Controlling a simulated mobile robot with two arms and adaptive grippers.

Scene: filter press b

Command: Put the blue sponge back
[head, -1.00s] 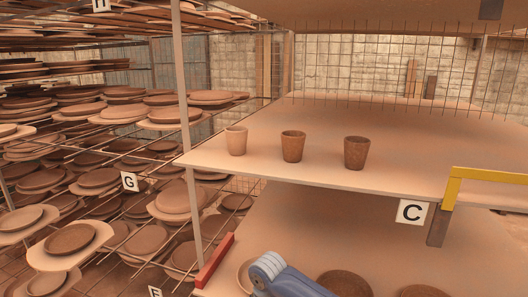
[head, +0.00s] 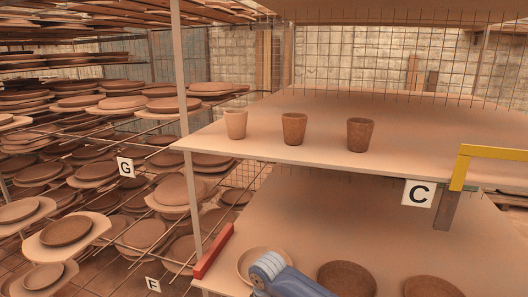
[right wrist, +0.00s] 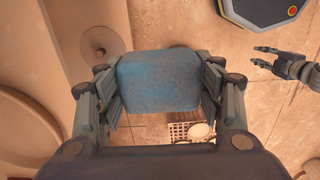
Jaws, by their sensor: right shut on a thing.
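The blue sponge (right wrist: 158,80) is a speckled block in the right wrist view. My right gripper (right wrist: 160,85) is shut on it, with a finger pressed against each side. The floor shows far below it. My left gripper (right wrist: 262,57) shows at the right of the right wrist view, with its fingers apart and nothing between them. In the head view neither gripper nor the sponge shows. A blue-grey arm part of mine is at the bottom edge.
A shelf marked C (head: 330,155) holds three clay cups, including a dark one (head: 360,135). A lower shelf (head: 330,215) holds several round dishes. Racks of plates stand left, with labels G (head: 125,167) and F (head: 153,284). A yellow bracket (head: 490,152) and red bar (head: 213,251) mark shelf edges.

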